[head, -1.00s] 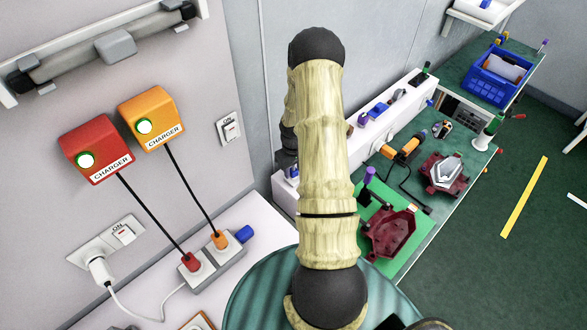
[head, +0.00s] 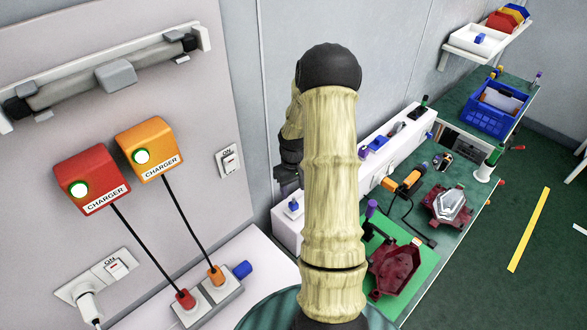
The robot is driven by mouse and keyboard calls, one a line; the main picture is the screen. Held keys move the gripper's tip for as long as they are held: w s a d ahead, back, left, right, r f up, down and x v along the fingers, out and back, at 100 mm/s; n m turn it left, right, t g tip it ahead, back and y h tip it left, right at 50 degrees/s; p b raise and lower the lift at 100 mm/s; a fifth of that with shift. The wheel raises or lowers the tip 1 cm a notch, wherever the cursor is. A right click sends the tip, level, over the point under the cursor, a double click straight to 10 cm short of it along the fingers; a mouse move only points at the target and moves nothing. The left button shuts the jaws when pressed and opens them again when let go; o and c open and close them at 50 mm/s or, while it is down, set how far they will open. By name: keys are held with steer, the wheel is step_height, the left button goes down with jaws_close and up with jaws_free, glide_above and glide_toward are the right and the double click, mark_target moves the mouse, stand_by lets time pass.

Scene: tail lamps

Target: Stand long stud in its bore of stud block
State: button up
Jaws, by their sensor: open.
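My arm stands upright in the middle of the head view and folds over at its dark top joint. My gripper (head: 287,180) is the dark end partly showing behind the arm's left side, above the left end of the white ledge; its fingers are small and partly hidden. A small blue piece (head: 294,205) sits on a pale base on that ledge, just below my gripper and seemingly apart from it. I cannot tell whether these are the long stud and the stud block. Part of the ledge is hidden by my arm.
The white ledge (head: 372,163) along the wall carries small blue, purple and dark items. On the green bench are a dark red casting (head: 396,267), a grey part in a red holder (head: 450,205) and a blue crate (head: 498,107). Chargers (head: 91,180) hang at left.

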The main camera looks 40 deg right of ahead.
step_height(320, 180, up, 10)
steer(key=b, duration=0.2)
steer(key=shift+f, duration=0.1)
steer(key=shift+a, duration=0.15)
stand_by(0.4)
